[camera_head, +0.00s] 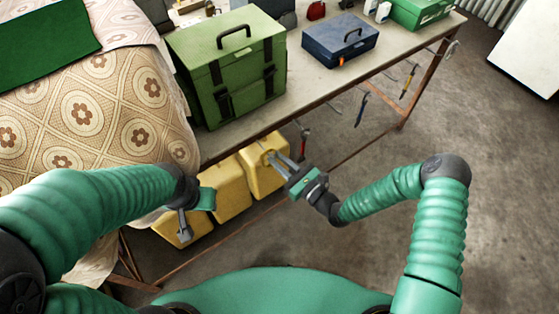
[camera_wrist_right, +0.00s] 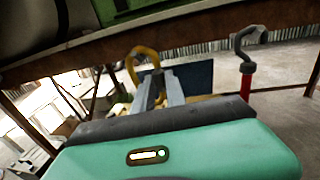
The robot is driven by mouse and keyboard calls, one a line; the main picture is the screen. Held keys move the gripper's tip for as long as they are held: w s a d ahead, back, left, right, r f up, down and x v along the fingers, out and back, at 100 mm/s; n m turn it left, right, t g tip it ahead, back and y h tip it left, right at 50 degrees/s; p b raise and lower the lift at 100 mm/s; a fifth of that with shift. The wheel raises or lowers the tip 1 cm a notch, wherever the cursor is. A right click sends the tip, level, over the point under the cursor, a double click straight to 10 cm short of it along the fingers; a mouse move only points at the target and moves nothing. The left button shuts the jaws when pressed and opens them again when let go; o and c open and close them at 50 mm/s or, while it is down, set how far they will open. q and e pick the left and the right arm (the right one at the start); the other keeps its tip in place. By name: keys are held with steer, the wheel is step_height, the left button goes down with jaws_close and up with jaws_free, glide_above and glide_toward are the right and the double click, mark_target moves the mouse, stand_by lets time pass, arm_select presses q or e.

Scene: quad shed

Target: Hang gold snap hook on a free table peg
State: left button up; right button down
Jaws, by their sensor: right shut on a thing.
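My right gripper (camera_head: 279,162) is shut on the gold snap hook, just in front of and below the table's front edge. In the right wrist view, the gold snap hook (camera_wrist_right: 143,62) is a yellow loop rising above the fingertips (camera_wrist_right: 160,92), close under the table edge (camera_wrist_right: 170,38). It looks apart from any peg. In the head view the gold hook blends with a yellow container behind it.
A red-handled tool with a grey hook (camera_wrist_right: 246,75) hangs right of my right gripper. Yellow containers (camera_head: 228,188) stand below the table. Green (camera_head: 235,75) and blue (camera_head: 340,40) boxes stand on top.

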steer(key=shift+a, duration=0.1)
stand_by(0.3)
steer(key=c, duration=1.3)
jaws_free()
steer(key=shift+s, duration=0.1)
